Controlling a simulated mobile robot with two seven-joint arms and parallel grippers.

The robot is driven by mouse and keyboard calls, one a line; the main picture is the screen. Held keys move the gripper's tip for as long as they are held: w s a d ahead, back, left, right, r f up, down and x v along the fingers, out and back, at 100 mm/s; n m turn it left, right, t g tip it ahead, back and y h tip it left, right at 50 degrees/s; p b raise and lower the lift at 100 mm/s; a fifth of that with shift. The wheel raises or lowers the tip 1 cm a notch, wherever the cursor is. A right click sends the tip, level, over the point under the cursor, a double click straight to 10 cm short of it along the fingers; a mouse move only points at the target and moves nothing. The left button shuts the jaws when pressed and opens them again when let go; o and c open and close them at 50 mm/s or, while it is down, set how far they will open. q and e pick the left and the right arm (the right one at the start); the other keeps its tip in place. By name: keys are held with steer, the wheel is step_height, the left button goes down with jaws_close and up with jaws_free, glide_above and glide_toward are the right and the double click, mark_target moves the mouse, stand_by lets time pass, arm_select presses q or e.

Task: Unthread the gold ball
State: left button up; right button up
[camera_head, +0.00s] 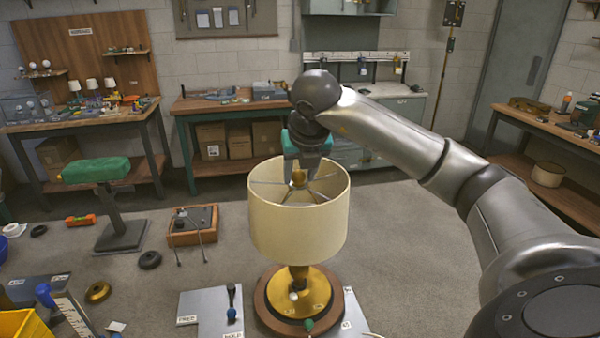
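The lamp stands upright, with a cream drum shade (298,225) over a round gold and wood base (296,297). Wire spokes cross the shade's open top and meet near its middle. A small gold piece (299,177), apparently the gold ball, shows there just below my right gripper (301,165). The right gripper, with teal parts, points down into the shade's top from above. Its fingertips are small and partly merge with the gold piece, so I cannot tell whether they grip it. My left gripper is not in view.
A grey mat (210,312) with a small dark tool (231,300) lies left of the lamp base. A green-topped stand (98,171), a wooden box (193,225) and a yellow bin (22,324) are further left. Workbenches line the back wall.

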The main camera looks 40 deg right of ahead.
jaws_close()
stand_by(0.6)
steer(key=shift+d+n+y+b, duration=0.15)
steer(key=shift+n+y+b, duration=0.15)
steer(key=shift+n+b, duration=0.25)
steer(key=shift+d+n+t+y+b, duration=0.1)
steer(key=shift+n+t+y+b, duration=0.25)
steer(key=shift+n, duration=0.5)
steer(key=shift+d+n+y+b, duration=0.1)
steer(key=shift+n+y+b, duration=0.2)
steer(key=shift+n+y, duration=0.5)
steer(key=shift+r+n+y, duration=0.1)
steer(key=shift+n+y, duration=0.25)
steer(key=shift+n, duration=0.95)
